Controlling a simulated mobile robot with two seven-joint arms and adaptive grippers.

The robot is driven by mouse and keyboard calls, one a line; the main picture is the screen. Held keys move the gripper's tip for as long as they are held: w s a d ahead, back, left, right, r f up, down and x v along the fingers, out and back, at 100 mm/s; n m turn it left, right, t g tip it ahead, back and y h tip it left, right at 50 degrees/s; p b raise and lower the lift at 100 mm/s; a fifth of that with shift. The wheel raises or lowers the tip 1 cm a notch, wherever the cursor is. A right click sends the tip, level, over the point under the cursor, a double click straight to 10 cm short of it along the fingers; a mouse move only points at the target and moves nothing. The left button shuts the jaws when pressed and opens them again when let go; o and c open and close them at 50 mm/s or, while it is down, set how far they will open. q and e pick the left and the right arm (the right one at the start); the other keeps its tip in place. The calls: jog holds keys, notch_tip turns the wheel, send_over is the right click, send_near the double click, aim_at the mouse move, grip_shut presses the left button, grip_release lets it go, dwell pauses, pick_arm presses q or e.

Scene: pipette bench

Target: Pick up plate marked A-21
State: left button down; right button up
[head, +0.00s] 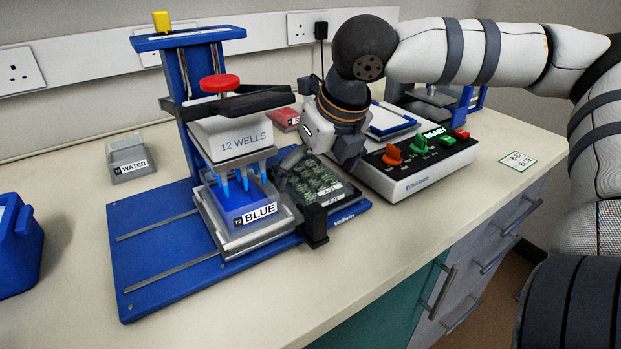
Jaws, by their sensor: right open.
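A dark plate (320,182) with green-filled wells lies flat on the right part of the blue base, beside the pipetting stand. A small white label is on its front edge, too small to read for certain. My left gripper is not in view.
The pipetting stand (183,105) holds a 12 WELLS head above a BLUE reservoir (243,209), close left of my gripper. A WATER box (127,158) stands left. A control box (415,160) showing READY and a label card (518,161) are right.

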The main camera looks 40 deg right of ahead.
jog(key=c, duration=1.2)
jog(key=shift+c, duration=0.2)
notch_tip(320, 180, up, 28)
jog(key=shift+r, duration=1.5)
